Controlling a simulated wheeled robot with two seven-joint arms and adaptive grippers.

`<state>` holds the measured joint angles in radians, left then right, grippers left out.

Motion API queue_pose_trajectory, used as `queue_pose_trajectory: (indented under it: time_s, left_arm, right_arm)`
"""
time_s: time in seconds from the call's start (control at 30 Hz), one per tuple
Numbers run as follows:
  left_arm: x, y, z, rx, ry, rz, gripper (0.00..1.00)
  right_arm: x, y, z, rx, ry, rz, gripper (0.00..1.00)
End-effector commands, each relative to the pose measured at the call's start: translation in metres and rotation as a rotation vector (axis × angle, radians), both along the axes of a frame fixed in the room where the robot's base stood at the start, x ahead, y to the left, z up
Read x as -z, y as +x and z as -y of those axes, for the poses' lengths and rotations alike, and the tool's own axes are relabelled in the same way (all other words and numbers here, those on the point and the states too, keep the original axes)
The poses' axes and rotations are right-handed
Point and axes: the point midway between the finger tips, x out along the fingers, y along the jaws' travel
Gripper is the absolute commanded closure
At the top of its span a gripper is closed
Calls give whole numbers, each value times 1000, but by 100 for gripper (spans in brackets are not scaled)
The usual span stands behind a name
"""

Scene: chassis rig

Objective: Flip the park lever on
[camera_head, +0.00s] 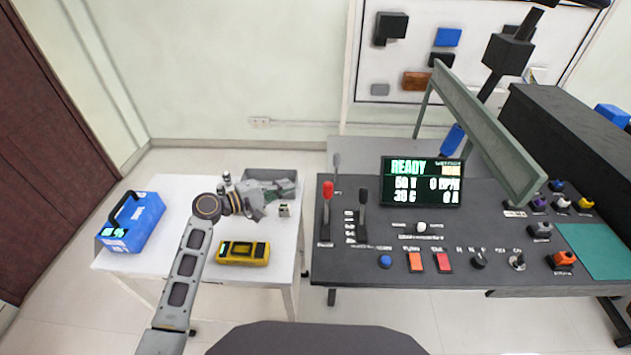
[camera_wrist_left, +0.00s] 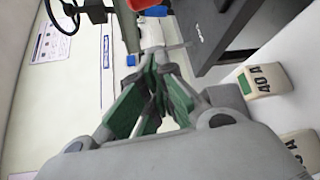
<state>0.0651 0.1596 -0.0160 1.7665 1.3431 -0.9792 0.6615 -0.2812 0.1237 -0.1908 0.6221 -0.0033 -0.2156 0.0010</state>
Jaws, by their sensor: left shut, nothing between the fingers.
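A red-knobbed lever (camera_head: 327,192) stands upright at the left end of the dark console (camera_head: 345,268). A black lever (camera_head: 362,200) stands just right of it. Small labels beside them are too blurred to read, so I cannot tell which is the park lever. My left gripper (camera_head: 291,190) is over the white side table, left of the console and apart from both levers. In the left wrist view its green-padded fingers (camera_wrist_left: 160,52) come together with nothing between them. A red shape (camera_wrist_left: 128,30) shows beyond the fingertips. My right gripper is out of view.
The console has a lit READY display (camera_head: 422,181), buttons, knobs and a slanted grey-green beam (camera_head: 485,125). A blue case (camera_head: 131,222), a yellow meter (camera_head: 243,253) and a grey tray (camera_head: 270,173) are on the white table (camera_head: 180,190).

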Motion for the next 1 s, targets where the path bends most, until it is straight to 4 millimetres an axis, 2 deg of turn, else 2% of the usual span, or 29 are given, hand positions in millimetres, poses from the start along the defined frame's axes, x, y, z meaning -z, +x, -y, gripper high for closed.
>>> queue_pose_trajectory:
  time_s: [0.13, 0.3, 0.57, 0.8, 1.0]
  left_arm:
    - [0, 0, 0, 0, 0, 0, 100]
    - [0, 0, 0, 0, 0, 0, 100]
    - [1, 6, 9, 0, -1, 1, 100]
    - [5, 21, 29, 0, -2, 0, 100]
    - [9, 36, 49, 0, -2, 1, 100]
  right_arm:
    - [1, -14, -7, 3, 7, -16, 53]
    - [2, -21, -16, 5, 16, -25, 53]
    - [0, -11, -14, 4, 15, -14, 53]
    - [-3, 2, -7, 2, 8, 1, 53]
    - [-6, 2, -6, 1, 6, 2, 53]
